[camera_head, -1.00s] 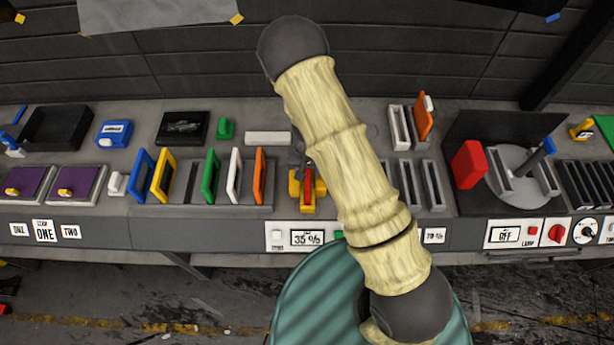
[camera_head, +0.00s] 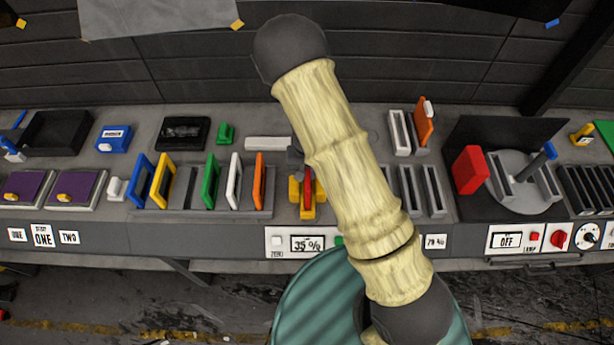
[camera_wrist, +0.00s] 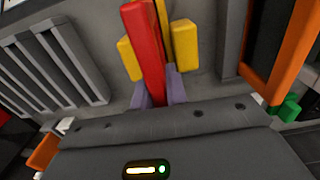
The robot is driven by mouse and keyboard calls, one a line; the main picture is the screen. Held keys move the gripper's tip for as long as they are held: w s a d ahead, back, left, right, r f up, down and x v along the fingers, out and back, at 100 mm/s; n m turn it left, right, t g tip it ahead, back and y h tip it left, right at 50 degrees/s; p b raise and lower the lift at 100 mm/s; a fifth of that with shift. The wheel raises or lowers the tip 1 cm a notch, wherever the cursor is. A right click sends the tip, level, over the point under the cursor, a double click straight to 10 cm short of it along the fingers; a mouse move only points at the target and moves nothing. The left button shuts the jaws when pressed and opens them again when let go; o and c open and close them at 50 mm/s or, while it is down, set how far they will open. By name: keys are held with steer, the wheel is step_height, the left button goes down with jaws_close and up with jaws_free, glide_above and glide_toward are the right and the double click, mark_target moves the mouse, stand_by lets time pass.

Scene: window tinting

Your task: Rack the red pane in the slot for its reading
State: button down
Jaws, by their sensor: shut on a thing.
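The red pane (camera_head: 307,183) stands upright between the yellow blocks of the meter (camera_head: 294,190) in the head view. The meter's display (camera_head: 307,244) reads 35 %. In the wrist view the red pane (camera_wrist: 143,45) rises between two yellow blocks (camera_wrist: 185,45). My gripper (camera_wrist: 158,92) is shut on the pane's near end, its purple fingers on either side. A grey slotted rack (camera_head: 434,190) stands right of my arm, and its slots also show in the wrist view (camera_wrist: 50,70). One rack label (camera_head: 434,241) seems to read 70 %; my arm hides the others.
Left of the meter, a holder carries blue, yellow, green, white and orange (camera_head: 259,180) panes. A second slotted block (camera_head: 399,132) with an orange pane (camera_head: 424,121) stands behind the rack. A turntable (camera_head: 525,190) and red block (camera_head: 468,170) stand at right.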

step_height(320, 180, up, 26)
steer(key=b, duration=0.4)
steer(key=shift+f, duration=0.25)
steer(key=shift+f, duration=0.1)
